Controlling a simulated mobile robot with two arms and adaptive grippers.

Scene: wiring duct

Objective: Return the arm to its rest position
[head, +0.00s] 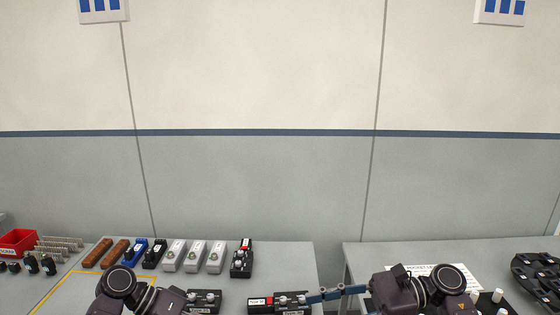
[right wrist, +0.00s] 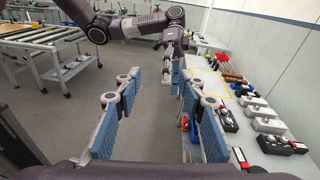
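My right arm shows at the lower right of the head view, and its gripper (head: 338,293) with blue finger pads points left over the gap between the tables. In the right wrist view that gripper (right wrist: 160,95) has its two blue-padded fingers wide apart, with only floor between them. My left arm shows at the lower left of the head view, its gripper out of frame. In the right wrist view my left arm reaches in at the top, and its gripper (right wrist: 176,66) is small and partly overlapped; its opening is unclear.
The left table (head: 285,258) holds a row of grey, blue and black devices (head: 197,256), brown bars (head: 105,253) and a red bin (head: 18,242). The right table (head: 400,252) carries a white labelled sheet (head: 465,275) and a black tray (head: 540,278). A wall stands behind.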

